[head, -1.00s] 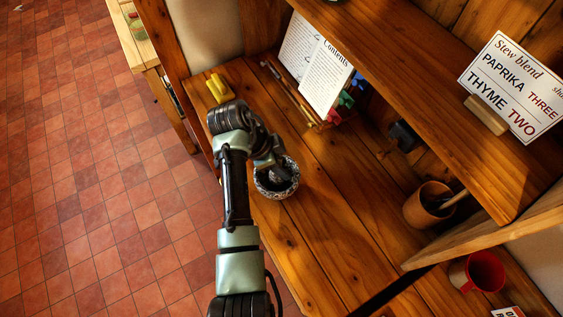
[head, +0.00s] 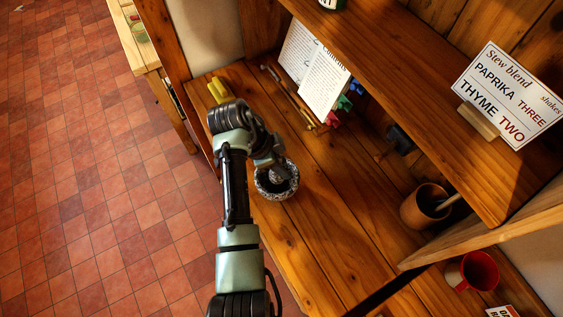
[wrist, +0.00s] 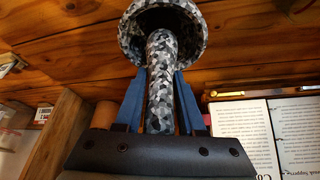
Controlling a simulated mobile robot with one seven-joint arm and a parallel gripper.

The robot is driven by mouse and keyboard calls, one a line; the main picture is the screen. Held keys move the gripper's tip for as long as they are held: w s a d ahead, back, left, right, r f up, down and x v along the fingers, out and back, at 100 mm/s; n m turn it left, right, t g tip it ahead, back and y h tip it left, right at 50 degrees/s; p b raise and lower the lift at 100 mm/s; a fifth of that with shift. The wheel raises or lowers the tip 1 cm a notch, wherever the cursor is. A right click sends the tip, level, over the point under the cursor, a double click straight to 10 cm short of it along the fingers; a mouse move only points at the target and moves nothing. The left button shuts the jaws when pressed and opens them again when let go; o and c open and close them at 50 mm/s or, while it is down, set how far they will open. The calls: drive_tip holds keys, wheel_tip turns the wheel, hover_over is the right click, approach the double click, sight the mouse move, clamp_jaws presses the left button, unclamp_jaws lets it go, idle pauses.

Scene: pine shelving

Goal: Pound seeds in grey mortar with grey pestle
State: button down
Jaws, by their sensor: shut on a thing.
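The grey speckled mortar (head: 264,191) stands on the wooden counter, just right of my arm's end in the head view. It also shows at the top of the wrist view (wrist: 128,40). My gripper (wrist: 160,85) is shut on the grey speckled pestle (wrist: 160,100), with a blue finger on each side of its shaft. The pestle's far end reaches into the mortar's mouth. Whether it touches the bottom is hidden, and I see no seeds. In the head view my arm hides most of the pestle.
An open book (head: 312,75) stands at the back of the counter, with small coloured things beside it. A yellow object (head: 217,90) lies at the left edge. A brown wooden cup (head: 420,208), a red mug (head: 474,272) and a recipe card (head: 508,95) are at right. Counter in front is clear.

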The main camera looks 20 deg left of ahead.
drive_tip(key=shift+f, duration=0.1)
drive_tip(key=shift+f+b, duration=1.55)
drive_tip(key=shift+f, duration=0.35)
wheel_tip(320, 180, up, 4)
drive_tip(key=p, duration=0.3)
drive_tip(key=shift+p, duration=0.4)
drive_tip(key=shift+f, duration=0.1)
drive_tip(key=shift+f+b, duration=1.7)
drive_tip(key=shift+f, duration=0.25)
wheel_tip(320, 180, up, 4)
drive_tip(key=p, duration=0.3)
drive_tip(key=shift+r+p, duration=0.15)
drive_tip(key=shift+p, duration=0.25)
drive_tip(key=shift+f, duration=0.2)
